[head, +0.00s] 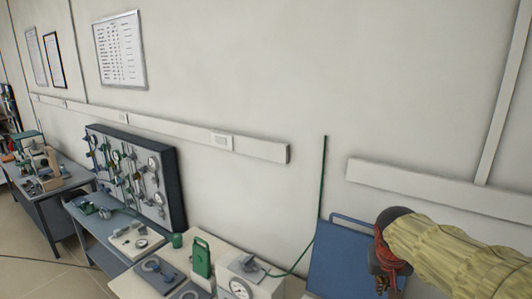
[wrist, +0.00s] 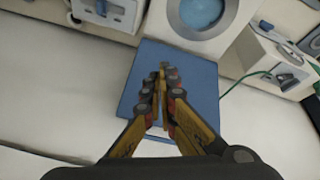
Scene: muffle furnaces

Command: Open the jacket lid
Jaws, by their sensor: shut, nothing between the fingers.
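A blue panel (head: 340,262) with a blue bar along its top edge stands at the lower right of the head view; I cannot tell for certain that it is the jacket lid. A blue panel (wrist: 200,88) also shows in the wrist view, behind my fingers. My gripper (wrist: 162,68) is shut and empty, its fingertips together in front of the panel's middle. I cannot tell whether they touch it. In the head view my gripper (head: 384,280) is in front of the panel's right side, partly cut off by the frame.
A white unit (wrist: 203,18) with a round blue-centred opening adjoins the panel in the wrist view. A white box with a gauge (head: 248,277) and a green hose (head: 300,255) stand left of the panel. A gauge board (head: 135,175) is farther left.

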